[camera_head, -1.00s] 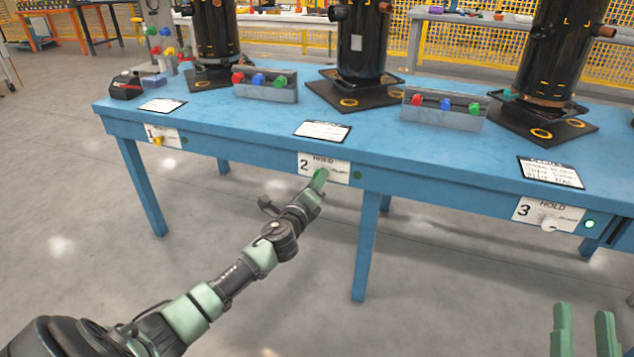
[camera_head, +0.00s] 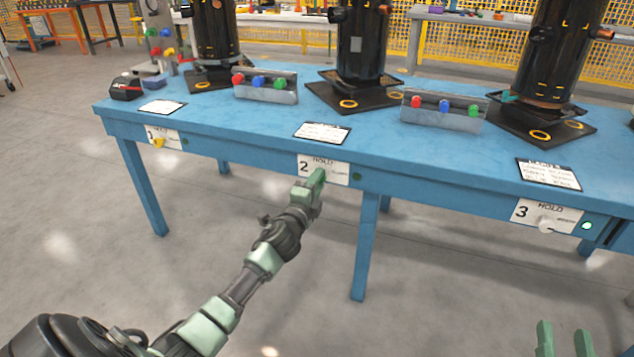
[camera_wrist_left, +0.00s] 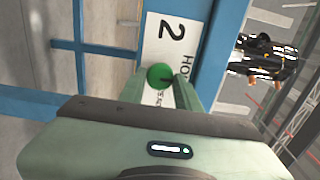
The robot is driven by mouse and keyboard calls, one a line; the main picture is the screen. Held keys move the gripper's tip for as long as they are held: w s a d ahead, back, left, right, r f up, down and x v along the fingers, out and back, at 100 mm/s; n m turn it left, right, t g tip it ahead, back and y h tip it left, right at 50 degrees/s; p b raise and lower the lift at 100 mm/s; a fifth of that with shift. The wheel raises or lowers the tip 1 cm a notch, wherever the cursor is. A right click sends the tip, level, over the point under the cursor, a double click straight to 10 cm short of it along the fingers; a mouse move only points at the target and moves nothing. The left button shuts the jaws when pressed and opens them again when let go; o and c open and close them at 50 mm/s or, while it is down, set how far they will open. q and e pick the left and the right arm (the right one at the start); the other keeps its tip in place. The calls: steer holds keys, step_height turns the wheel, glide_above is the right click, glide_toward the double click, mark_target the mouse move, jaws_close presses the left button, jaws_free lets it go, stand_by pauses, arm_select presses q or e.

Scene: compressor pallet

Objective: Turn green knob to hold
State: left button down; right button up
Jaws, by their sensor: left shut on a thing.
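The green knob (camera_wrist_left: 160,76) sits on a white panel marked 2 and HOLD (camera_wrist_left: 172,38). In the left wrist view it lies between the two fingertips of my left gripper (camera_wrist_left: 160,82), which is shut on it. In the head view the gripper (camera_head: 318,178) covers the knob, in front of the panel (camera_head: 335,167) on the table's front edge. A dark pointer mark shows on the knob's face. My right gripper (camera_head: 565,340) shows at the bottom right, its fingers apart and empty.
The blue table (camera_head: 250,135) bears black compressors (camera_head: 362,45) and trays with coloured knobs (camera_head: 265,86). A yellow knob (camera_head: 159,142) is on panel 1 and a white knob (camera_head: 546,226) on panel 3. A green light (camera_head: 586,226) glows by panel 3. Floor in front is clear.

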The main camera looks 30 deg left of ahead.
arm_select(q)
steer(key=shift+f, duration=0.1)
stand_by(0.3)
steer(key=c, duration=1)
jaws_free()
steer(key=shift+s, duration=0.1)
steer(key=p+v, duration=0.1)
steer(key=v, duration=0.6)
steer(key=shift+s+d+p, duration=0.1)
steer(key=shift+s+p, duration=0.25)
steer(key=shift+p, duration=0.05)
arm_select(e)
step_height(320, 180, down, 8)
steer(key=s+d+g+h, duration=0.1)
steer(key=g, duration=0.4)
steer(key=shift+s+d+f+h, duration=0.15)
steer(key=shift+s+d+h, duration=0.15)
steer(key=shift+h, duration=0.1)
steer(key=shift+w, duration=0.1)
